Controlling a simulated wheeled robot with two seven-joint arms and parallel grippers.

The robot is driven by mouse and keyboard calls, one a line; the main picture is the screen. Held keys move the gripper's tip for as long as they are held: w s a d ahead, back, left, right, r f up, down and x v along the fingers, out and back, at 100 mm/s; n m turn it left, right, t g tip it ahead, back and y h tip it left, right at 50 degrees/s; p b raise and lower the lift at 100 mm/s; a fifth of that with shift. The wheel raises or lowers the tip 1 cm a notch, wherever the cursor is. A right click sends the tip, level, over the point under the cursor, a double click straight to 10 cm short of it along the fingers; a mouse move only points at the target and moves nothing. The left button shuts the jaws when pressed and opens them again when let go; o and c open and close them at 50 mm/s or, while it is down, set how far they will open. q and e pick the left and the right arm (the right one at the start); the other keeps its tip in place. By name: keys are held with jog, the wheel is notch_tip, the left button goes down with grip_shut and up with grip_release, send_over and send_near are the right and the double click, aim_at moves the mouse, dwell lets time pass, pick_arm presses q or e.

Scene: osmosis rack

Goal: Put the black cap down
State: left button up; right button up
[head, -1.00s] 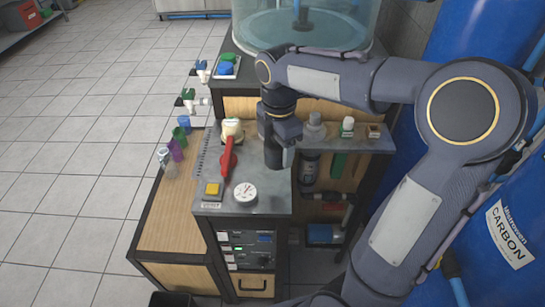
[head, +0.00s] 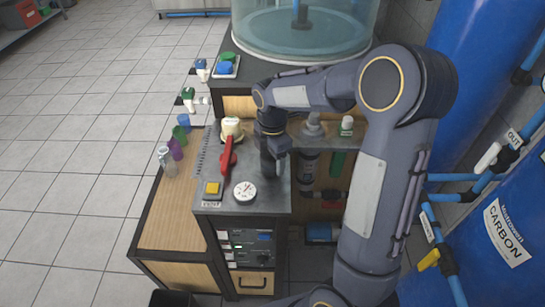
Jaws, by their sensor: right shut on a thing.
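My right gripper (head: 270,162) points down over the grey metal top of the cabinet (head: 262,198), right of the red lever (head: 227,158) and behind the round white gauge (head: 245,191). It is shut on the black cap (head: 267,168), a small dark shape low at the fingers. The gripper and its dark colour hide most of the cap's outline. I cannot tell whether the cap touches the metal top. My left gripper is not in view.
A yellow button (head: 213,189) sits at the left front corner of the metal top. Several coloured cups, among them a purple one (head: 175,149), stand on the wooden shelf at left. The front right of the top is clear.

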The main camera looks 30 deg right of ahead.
jog(key=shift+f, duration=0.2)
jog(key=o, duration=1)
jog(key=shift+c, duration=0.2)
jog(key=shift+r, duration=0.1)
notch_tip(320, 180, up, 12)
jog(key=shift+r, duration=0.1)
jog(key=s+a+f+m+t+y, duration=0.2)
jog(key=s+a+m, duration=0.1)
jog(key=s+m, duration=0.7)
jog(key=s+a+f+m+t+y, duration=0.1)
jog(key=s+a+m+t, duration=0.2)
jog(key=s+m, duration=0.7)
jog(key=shift+s+a+f+t+y, duration=0.35)
jog(key=shift+s+a, duration=0.45)
jog(key=shift+s, duration=0.3)
